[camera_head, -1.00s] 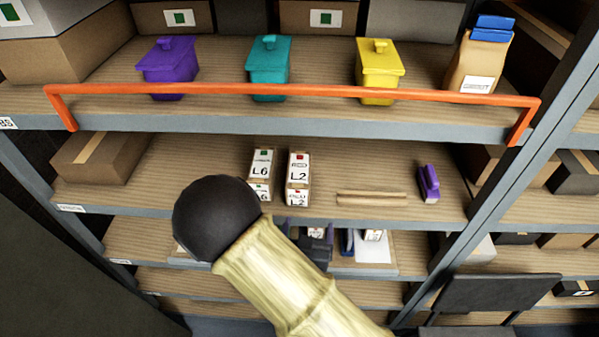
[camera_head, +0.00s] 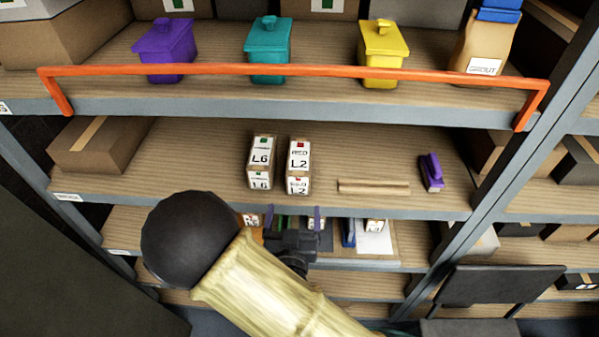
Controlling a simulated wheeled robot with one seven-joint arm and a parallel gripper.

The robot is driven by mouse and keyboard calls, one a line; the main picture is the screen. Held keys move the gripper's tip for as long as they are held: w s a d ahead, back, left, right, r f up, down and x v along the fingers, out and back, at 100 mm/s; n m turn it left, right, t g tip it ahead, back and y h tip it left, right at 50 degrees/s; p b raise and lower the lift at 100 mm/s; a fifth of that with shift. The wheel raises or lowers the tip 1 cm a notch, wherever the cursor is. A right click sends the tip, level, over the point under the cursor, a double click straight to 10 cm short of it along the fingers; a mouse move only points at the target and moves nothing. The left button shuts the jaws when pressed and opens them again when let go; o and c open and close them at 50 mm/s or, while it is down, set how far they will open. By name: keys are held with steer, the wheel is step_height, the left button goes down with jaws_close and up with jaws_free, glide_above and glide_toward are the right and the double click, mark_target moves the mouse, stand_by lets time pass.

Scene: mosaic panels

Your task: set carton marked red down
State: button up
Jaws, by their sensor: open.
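The carton marked red (camera_head: 299,158) is a small white-labelled box with a red square and "L2". It stands on the middle shelf (camera_head: 210,160), right of a similar carton marked L6 with a green square (camera_head: 261,158), with a narrow gap between them. My gripper (camera_head: 292,220) shows below the red carton in the picture, at the lower shelf's height. Its two purple fingertips are apart, with nothing seen held between them. My arm hides part of the lower shelves.
On the middle shelf are wooden strips (camera_head: 373,187), a purple-handled tool (camera_head: 431,172) and a brown box (camera_head: 100,145). An orange rail (camera_head: 300,70) fronts the upper shelf with purple, teal and yellow containers. The lower shelf holds cartons and a white sheet (camera_head: 374,240).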

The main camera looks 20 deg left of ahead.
steer(key=shift+w+a+f+b, duration=0.15)
steer(key=shift+w+b, duration=0.35)
steer(key=shift+b, duration=1.95)
steer(key=b, duration=0.3)
steer(key=shift+w+d, duration=0.25)
steer(key=p, duration=0.3)
glide_toward(299, 164)
steer(key=x, duration=0.4)
steer(key=shift+w+f, duration=0.35)
steer(key=shift+w, duration=0.1)
steer(key=shift+w+f, duration=0.1)
steer(key=shift+w, duration=0.3)
steer(key=shift+w+a+p, duration=0.2)
steer(key=shift+w+p, duration=0.3)
steer(key=shift+p, duration=0.15)
steer(key=p+x, duration=0.2)
steer(key=x, duration=0.1)
steer(key=shift+w+a, duration=0.15)
steer(key=shift+w+f, duration=0.1)
steer(key=shift+w, duration=0.3)
